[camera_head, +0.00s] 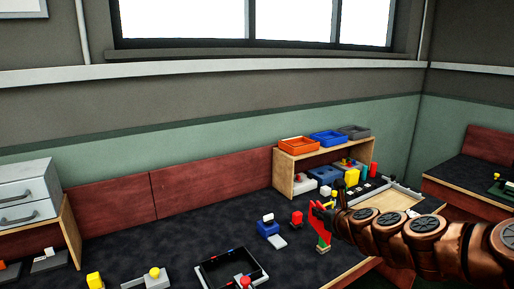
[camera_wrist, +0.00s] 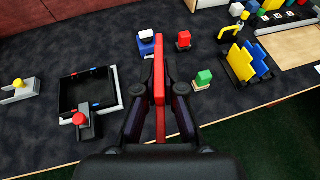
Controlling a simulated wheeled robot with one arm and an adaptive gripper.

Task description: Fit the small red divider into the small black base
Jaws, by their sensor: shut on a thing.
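My gripper (camera_wrist: 160,94) is shut on the red divider (camera_wrist: 159,74), a thin flat upright piece in the middle of the wrist view. In the head view the red divider (camera_head: 317,219) shows at my gripper's end (camera_head: 334,217), above the table. The black base (camera_wrist: 88,92) is an open square tray with pale sides and small red and blue marks. It lies on the dark table left of my gripper, apart from the divider. In the head view the black base (camera_head: 225,271) is at the bottom centre. The divider's lower part is partly hidden between the fingers.
A black fixture with a red knob (camera_wrist: 79,119) stands at the tray's front. A blue block (camera_wrist: 146,47), a red block (camera_wrist: 184,40) and a green block (camera_wrist: 204,77) stand nearby. A yellow-and-blue rack (camera_wrist: 247,62) is right. A wooden shelf (camera_head: 284,173) stands behind.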

